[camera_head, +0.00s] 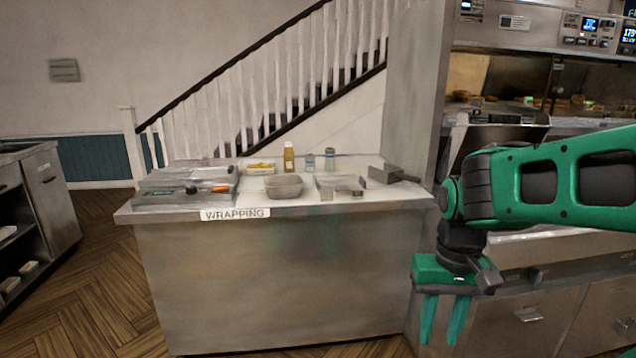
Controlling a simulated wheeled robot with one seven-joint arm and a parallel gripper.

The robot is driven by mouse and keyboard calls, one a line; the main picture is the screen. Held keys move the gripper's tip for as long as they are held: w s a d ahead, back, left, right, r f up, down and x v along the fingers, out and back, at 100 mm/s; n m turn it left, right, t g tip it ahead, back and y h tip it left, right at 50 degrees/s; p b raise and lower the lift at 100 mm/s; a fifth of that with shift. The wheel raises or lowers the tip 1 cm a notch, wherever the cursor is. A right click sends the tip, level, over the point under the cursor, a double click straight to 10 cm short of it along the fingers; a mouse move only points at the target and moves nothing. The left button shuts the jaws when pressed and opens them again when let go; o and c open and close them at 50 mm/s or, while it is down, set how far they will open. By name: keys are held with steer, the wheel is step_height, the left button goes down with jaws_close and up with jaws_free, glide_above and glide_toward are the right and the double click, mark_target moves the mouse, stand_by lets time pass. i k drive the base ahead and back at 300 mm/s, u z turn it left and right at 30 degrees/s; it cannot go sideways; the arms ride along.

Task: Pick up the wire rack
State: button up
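My gripper (441,338) is green and points straight down at the right. Its two fingers are apart with nothing between them. It hangs lower in the picture than the top of the counter (275,270) labelled "WRAPPING". A small, pale, low rack-like item (337,183) lies on the counter, right of a grey bowl (284,187). It may be the wire rack, but it is too small to tell for sure. My gripper is well apart from it, to the right and lower in the picture.
The counter also holds flat metal trays (185,187) at left, a yellow bottle (289,158), two shakers (329,159) and a dark grey box with a handle (386,174). A steel cooking range (548,300) stands at right. The wooden floor (95,280) is clear at left.

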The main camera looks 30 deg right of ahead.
mark_target(363, 182)
steer(key=i, duration=1)
steer(key=z, duration=0.1)
